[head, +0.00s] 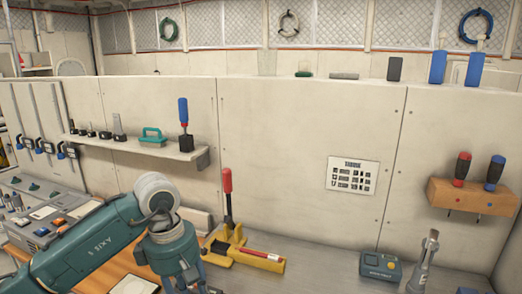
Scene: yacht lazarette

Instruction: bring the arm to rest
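My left arm (95,240) comes in from the left, teal with pale grey joints. It bends at a round joint and its wrist end (175,255) points down in front of the bench. My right gripper does not show. I cannot see anything held.
A yellow tool with a red handle (227,182) stands on the bench (310,262) right of my arm. A shelf (135,147) and a wooden screwdriver rack (470,198) project from the wall.

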